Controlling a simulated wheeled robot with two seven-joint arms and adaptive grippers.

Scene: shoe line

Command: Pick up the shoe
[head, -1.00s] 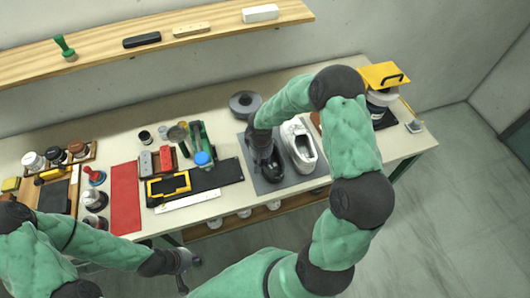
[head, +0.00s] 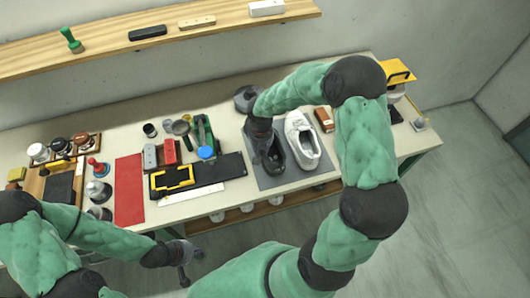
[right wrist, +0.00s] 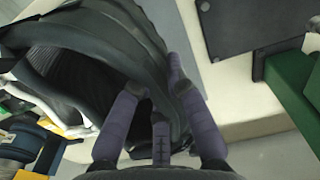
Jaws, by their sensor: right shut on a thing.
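A dark shoe (head: 275,163) is on the grey mat (head: 262,181), left of a white shoe (head: 302,140). My right gripper (head: 260,135) comes down on the dark shoe from above. In the right wrist view, its purple-grey fingers (right wrist: 165,118) are shut on the rim of the dark shoe (right wrist: 105,45). The shoe's opening and ribbed inside show there. I cannot tell whether its sole touches the mat. My left gripper (head: 188,262) is empty, off the table's front edge, with its fingers apart.
Left of the mat are a black pad with a yellow frame (head: 172,178), brushes and a red mat (head: 129,190). A brown box (head: 324,119) is right of the white shoe. A wooden shelf (head: 100,45) runs above the table's back.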

